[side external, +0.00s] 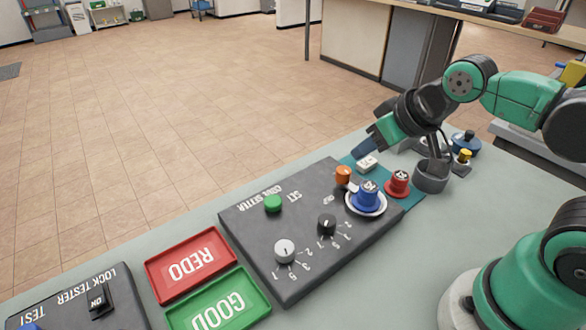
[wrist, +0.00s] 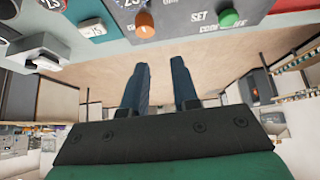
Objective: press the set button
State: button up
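The set button is a round green button (side external: 272,203) on the dark code setter panel (side external: 300,255), beside the SET label. In the wrist view the green button (wrist: 229,18) is at the top, right of centre, near the same label. My gripper (side external: 362,149) is at the panel's far right end, beyond an orange knob (side external: 343,175), and well apart from the button. In the wrist view my gripper (wrist: 162,72) is open, with two blue fingers apart and nothing between them.
A red piece (side external: 398,183), a grey cup (side external: 431,176) and a white block (side external: 367,163) stand to the right. Red REDO (side external: 190,264) and green GOOD (side external: 219,301) trays lie left.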

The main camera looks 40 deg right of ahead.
grip_shut()
dwell(1.4)
